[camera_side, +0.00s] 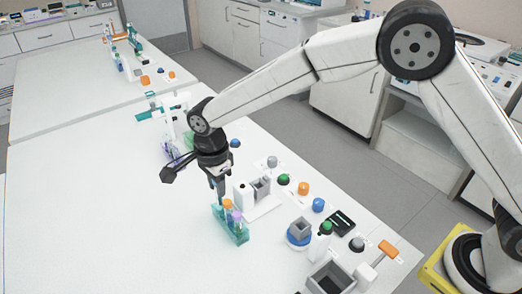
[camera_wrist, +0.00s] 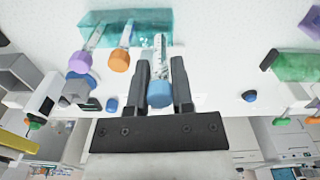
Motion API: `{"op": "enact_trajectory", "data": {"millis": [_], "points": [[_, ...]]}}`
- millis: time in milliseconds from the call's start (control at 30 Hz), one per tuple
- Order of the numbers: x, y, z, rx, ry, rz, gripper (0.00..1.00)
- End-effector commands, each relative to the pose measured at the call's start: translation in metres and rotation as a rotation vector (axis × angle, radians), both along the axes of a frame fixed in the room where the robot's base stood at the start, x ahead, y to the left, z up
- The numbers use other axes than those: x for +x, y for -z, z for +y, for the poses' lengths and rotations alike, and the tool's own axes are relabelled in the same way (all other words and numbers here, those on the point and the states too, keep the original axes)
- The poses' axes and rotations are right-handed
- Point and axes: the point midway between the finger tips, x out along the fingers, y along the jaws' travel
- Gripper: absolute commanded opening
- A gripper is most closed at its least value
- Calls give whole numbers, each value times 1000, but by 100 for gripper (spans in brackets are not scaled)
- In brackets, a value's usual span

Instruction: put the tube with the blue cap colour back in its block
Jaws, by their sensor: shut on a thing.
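My gripper (camera_side: 218,192) points down over the teal block (camera_side: 231,236) in the side view. In the wrist view, the gripper (camera_wrist: 161,66) is shut on the tube with the blue cap (camera_wrist: 160,95), a clear tube with markings between the two fingers. Its far end overlaps the right end of the teal block (camera_wrist: 140,17); I cannot tell whether it is inside a hole. A tube with an orange cap (camera_wrist: 119,60) and one with a purple cap (camera_wrist: 81,62) stand in the same block. The blue cap is hidden by the gripper in the side view.
A white device with a grey holder (camera_side: 261,190) stands just right of the block. Coloured knobs, including orange (camera_side: 303,188) and blue (camera_side: 318,205), line the table's right side. The table's left is clear.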

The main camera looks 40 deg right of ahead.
Motion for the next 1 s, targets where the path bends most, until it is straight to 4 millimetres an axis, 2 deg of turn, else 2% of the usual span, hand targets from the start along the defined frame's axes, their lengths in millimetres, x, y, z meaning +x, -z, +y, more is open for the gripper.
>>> {"op": "enact_trajectory", "data": {"millis": [1000], "points": [[0, 12, 0, 0, 0, 0, 0]]}}
